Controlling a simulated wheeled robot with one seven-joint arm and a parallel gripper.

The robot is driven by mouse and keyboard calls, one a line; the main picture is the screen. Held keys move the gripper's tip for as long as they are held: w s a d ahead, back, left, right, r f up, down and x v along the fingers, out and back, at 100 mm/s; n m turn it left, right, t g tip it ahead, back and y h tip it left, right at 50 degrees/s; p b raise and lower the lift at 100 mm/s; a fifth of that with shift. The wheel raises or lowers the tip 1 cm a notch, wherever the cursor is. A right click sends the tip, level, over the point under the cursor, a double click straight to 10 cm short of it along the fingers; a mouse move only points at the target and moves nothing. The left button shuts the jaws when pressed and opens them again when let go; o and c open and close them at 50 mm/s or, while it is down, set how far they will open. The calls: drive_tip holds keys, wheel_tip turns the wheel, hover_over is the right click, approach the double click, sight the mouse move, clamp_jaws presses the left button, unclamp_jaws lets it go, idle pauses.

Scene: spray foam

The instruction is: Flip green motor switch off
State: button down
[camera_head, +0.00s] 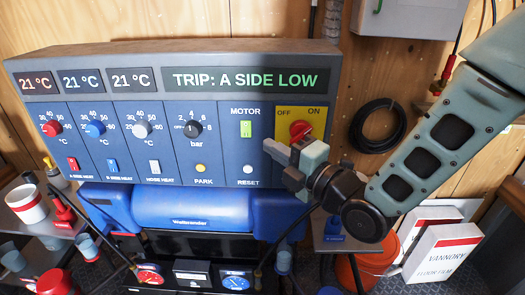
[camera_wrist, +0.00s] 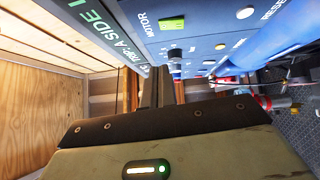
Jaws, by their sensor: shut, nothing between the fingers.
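The green motor switch (camera_head: 246,129) sits under the MOTOR label on the blue control panel (camera_head: 220,150). It is lit green and also shows in the wrist view (camera_wrist: 172,25). I cannot tell its rocker position. My gripper (camera_head: 272,148) is shut and empty, its fingertips just right of and slightly below the switch in the head view. In the wrist view the dark fingers (camera_wrist: 157,72) are together, with the switch above them. I cannot tell whether they touch the panel.
A red rotary switch (camera_head: 300,130) on a yellow plate is just above my gripper. A white RESET button (camera_head: 247,169) lies below the motor switch. The pressure knob (camera_head: 194,128) is to the left. The display (camera_head: 240,81) reads "TRIP: A SIDE LOW".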

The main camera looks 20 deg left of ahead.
drive_tip(key=shift+r+b+v, duration=0.1)
drive_tip(key=shift+b+v, duration=0.15)
drive_tip(key=shift+v, duration=0.6)
drive_tip(key=shift+r+b+v, duration=0.15)
drive_tip(key=shift+b+v, duration=0.1)
drive_tip(key=shift+v, duration=0.65)
drive_tip(key=s+d+f+m+g+h, duration=0.3)
drive_tip(key=s+d+f+m+h, duration=0.25)
drive_tip(key=d+m+h, duration=0.45)
drive_tip(key=s+d+f+m+g+h+b, duration=0.1)
drive_tip(key=s+d+m+g+h, duration=0.4)
drive_tip(key=s+d+m, duration=0.6)
drive_tip(key=s+m+g, duration=0.1)
drive_tip(key=s, duration=0.2)
drive_tip(key=shift+s+d+m+g, duration=0.25)
drive_tip(key=shift+s+m+g, duration=0.05)
drive_tip(key=shift+s, duration=0.1)
drive_tip(key=shift+a, duration=0.1)
